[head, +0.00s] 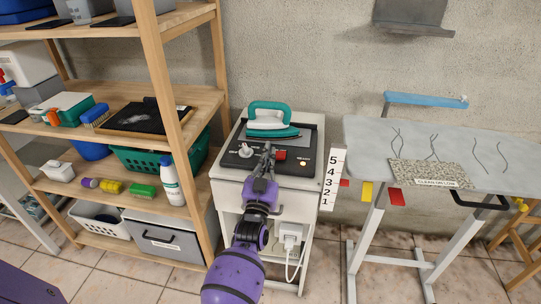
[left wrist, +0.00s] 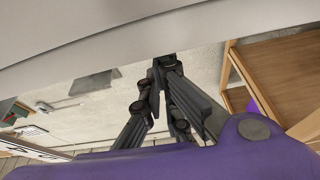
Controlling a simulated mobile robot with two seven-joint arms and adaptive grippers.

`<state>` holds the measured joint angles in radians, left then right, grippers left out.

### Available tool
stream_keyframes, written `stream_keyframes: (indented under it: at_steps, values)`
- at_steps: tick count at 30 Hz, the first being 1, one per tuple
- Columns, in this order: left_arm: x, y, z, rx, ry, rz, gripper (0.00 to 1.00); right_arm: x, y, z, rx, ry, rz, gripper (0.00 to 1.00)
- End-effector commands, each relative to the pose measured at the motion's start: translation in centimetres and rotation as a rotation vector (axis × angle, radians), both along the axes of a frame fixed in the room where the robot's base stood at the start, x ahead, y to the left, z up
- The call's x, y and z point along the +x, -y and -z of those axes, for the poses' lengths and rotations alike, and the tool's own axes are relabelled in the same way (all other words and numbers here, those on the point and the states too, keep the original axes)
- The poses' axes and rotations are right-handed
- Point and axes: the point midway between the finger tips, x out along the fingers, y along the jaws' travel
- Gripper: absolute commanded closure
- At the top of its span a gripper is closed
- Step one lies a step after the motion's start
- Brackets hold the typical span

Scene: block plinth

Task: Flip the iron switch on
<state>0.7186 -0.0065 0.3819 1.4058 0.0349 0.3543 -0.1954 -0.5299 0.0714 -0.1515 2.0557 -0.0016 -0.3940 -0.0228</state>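The teal and white iron (head: 270,118) sits on the black panel on top of a white cabinet (head: 230,190). A red switch-like block (head: 281,155) is on the panel's front part; its on or off position is too small to tell. A whitish knob (head: 245,151) is to the left and a small round pale light or button (head: 304,160) to the right. My left gripper (head: 268,150) is over the panel's front, just left of the red block; I cannot tell whether they touch. In the left wrist view its fingers (left wrist: 156,82) come together, with nothing seen between them. My right gripper is not in view.
A wooden shelf (head: 165,85) with boxes and bottles stands close on the left. An ironing board (head: 360,140) stands on the right, beside a number strip (head: 333,180). A white plug with a cord (head: 291,236) is on the cabinet's front, right of my arm.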

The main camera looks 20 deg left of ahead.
Motion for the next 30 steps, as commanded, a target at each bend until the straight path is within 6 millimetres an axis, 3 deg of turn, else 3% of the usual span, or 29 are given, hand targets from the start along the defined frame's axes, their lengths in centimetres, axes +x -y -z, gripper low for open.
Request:
stream_keyframes:
  at_steps: [5, 9, 12, 19, 24, 30]
  values:
    - [0.3, -0.3, -1.8, -0.001, -0.001, 0.002, 1.0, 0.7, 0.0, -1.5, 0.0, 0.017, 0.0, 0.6]
    - [0.8, -0.9, -5.4, 0.0, 0.01, 0.003, 1.0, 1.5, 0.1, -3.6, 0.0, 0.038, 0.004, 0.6]
    - [-2.0, 0.0, -2.8, -0.003, -0.004, 0.003, 1.0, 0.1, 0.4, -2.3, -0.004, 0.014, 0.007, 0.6]
    - [-6.3, 1.3, -1.2, -0.002, -0.003, 0.003, 1.0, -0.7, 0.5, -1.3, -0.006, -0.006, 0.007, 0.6]
    - [-8.0, 1.9, -0.8, 0.0, 0.0, 0.002, 1.0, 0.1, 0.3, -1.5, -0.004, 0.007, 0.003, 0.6]
    - [-8.4, 2.1, -0.7, 0.0, 0.002, 0.004, 1.0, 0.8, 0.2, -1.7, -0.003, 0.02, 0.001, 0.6]
